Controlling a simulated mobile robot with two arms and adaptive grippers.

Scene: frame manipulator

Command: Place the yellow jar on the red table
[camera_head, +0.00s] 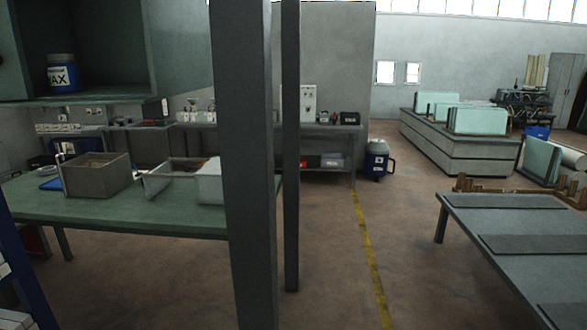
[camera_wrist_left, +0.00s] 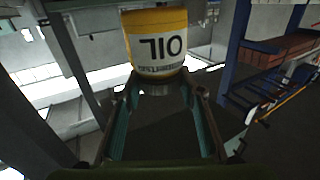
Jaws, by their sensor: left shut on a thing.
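A yellow jar (camera_wrist_left: 155,20) with a white label reading "OIL" shows upside down in the left wrist view. My left gripper (camera_wrist_left: 164,88) is shut on it, with one finger at each side of its dark lower-shown end. The jar and both grippers are out of the head view. My right gripper is in neither view. I cannot make out a red table in either view.
In the head view a green table (camera_head: 130,217) holds grey bins (camera_head: 97,176). A grey post (camera_head: 247,165) stands close in front. A grey-topped table (camera_head: 465,216) stands at the right. A blue-labelled jar (camera_head: 62,75) sits in a cabinet. Floor is clear in the middle.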

